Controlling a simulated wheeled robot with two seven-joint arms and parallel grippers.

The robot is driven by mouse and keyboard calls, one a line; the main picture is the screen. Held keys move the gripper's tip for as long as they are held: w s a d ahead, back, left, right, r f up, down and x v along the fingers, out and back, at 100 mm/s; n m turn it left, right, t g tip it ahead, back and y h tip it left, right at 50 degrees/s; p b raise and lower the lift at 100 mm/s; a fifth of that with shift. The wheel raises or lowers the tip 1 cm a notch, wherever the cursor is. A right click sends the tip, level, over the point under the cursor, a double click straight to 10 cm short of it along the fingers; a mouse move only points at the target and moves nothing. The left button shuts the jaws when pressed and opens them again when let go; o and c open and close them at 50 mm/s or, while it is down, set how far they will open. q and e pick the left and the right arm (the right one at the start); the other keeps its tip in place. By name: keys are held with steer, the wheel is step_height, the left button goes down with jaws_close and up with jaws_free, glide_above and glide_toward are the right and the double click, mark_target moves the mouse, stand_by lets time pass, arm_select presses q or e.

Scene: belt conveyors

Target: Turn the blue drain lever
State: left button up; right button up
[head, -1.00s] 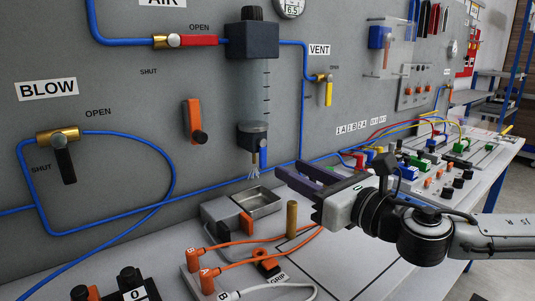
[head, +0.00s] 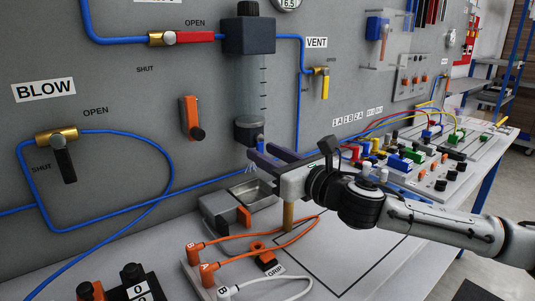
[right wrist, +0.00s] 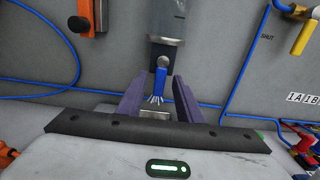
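The blue drain lever (right wrist: 160,82) hangs down from a round pivot under the clear cylinder's dark base in the right wrist view. In the head view only its upper part (head: 261,143) shows above my fingers. My right gripper (right wrist: 158,84) is open, with its two purple fingers on either side of the lever in the wrist picture and gaps on both sides. I cannot tell how far the fingertips are from the lever in depth. In the head view the right gripper (head: 268,158) points toward the panel just below the cylinder base. My left gripper is not in view.
A metal tray (head: 258,197) sits below the drain, with a brass post (head: 288,216) in front of it. Orange cables (head: 235,258) lie on the bench. An orange lever (head: 190,117) and the yellow vent lever (head: 325,87) flank the cylinder (head: 249,85).

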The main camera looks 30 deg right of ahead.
steer(key=c, duration=0.7)
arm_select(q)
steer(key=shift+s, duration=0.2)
arm_select(e)
jaws_close()
